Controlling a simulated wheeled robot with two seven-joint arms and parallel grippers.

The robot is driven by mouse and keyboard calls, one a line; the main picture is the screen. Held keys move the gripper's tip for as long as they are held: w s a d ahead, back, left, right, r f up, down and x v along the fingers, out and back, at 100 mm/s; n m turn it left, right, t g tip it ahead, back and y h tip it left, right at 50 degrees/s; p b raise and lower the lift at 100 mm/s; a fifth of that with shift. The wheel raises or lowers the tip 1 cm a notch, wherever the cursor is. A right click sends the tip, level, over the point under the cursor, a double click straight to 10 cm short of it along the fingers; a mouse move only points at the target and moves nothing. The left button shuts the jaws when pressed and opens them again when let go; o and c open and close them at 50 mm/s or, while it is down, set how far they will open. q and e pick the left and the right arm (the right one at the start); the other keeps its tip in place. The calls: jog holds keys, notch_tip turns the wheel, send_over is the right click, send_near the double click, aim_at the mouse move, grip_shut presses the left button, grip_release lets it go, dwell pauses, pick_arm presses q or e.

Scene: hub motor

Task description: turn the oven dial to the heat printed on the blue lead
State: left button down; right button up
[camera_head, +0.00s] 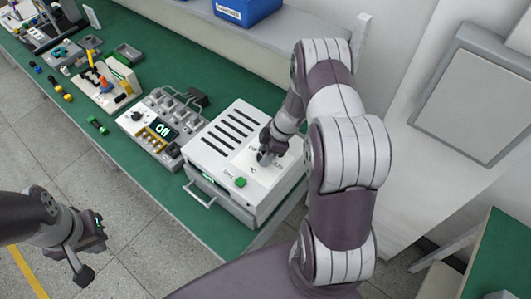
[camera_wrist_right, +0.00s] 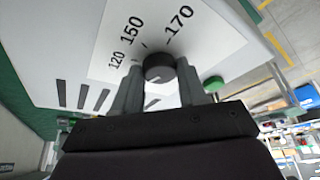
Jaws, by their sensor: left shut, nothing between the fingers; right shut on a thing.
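The white oven (camera_head: 222,128) stands on the green bench, with dark slots and a green button (camera_head: 240,182) on top. My right gripper (camera_head: 266,158) reaches down onto its top panel. In the right wrist view, its two fingers (camera_wrist_right: 158,88) are shut on the black dial (camera_wrist_right: 158,66), one on each side. The scale beside it reads 120, 150 and 170. I cannot tell for certain where the dial points. My left gripper (camera_head: 84,272) is shut and empty, over the floor off the bench's front edge. I cannot make out a printed heat on any blue lead.
A grey device with a lit display (camera_head: 164,130) stands left of the oven. Small coloured parts (camera_head: 60,88) lie farther left on the bench (camera_head: 95,165). A blue bin (camera_head: 245,10) sits on the shelf behind. The oven's front handle (camera_head: 200,195) sticks out over the bench edge.

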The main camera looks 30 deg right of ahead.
jog(key=m+t+b, duration=0.1)
jog(key=m+b, duration=0.2)
jog(key=b, duration=0.2)
jog(key=m+t+h+b, duration=0.1)
jog(key=m+b, duration=0.2)
jog(key=b, duration=0.2)
jog(key=shift+s+a+f, duration=0.1)
jog(key=shift+a+f, duration=0.05)
jog(key=shift+f, duration=0.05)
jog(key=shift+r+m+h+b, duration=0.15)
jog(key=shift+m+h+b, duration=0.35)
jog(key=shift+m+b, duration=0.25)
jog(key=shift+a+r+m+t+h+b, duration=0.1)
jog(key=shift+m+t+h+b, duration=0.2)
jog(key=shift+m+b, duration=0.35)
jog(key=shift+m, duration=0.3)
jog(key=shift+r, duration=0.1)
jog(key=o, duration=1.1)
jog(key=shift+s, duration=0.1)
jog(key=shift+c, duration=0.2)
jog(key=v, duration=1.2)
jog(key=shift+r, duration=0.3)
jog(key=shift+s, duration=0.1)
